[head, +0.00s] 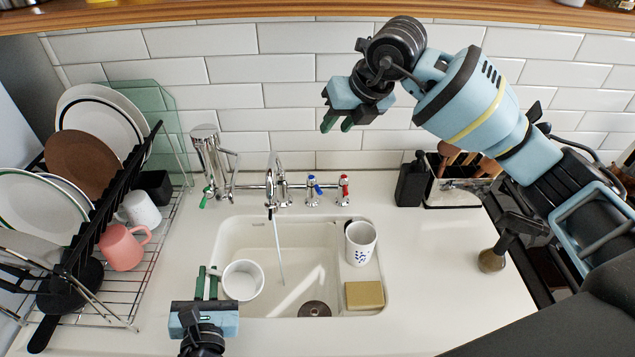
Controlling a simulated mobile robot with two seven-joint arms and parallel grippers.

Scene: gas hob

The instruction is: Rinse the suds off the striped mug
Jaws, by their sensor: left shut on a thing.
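My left gripper (207,281) is shut on a white mug (243,281) at its left side, over the left part of the sink. I look down into the mug's round opening; no stripes or suds can be made out on it. The tap (272,188) is running, and a thin stream of water (280,255) falls to the right of the mug, apart from it. My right gripper (337,123) is raised in front of the tiled wall, empty, with a gap between its green fingertips.
A white mug with blue marks (361,242) and a yellow sponge (364,295) sit at the sink's right side. The sink (300,228) has a drain (314,309). A dish rack (150,270) with plates and a pink mug (123,247) stands left. Counter right of the sink is mostly clear.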

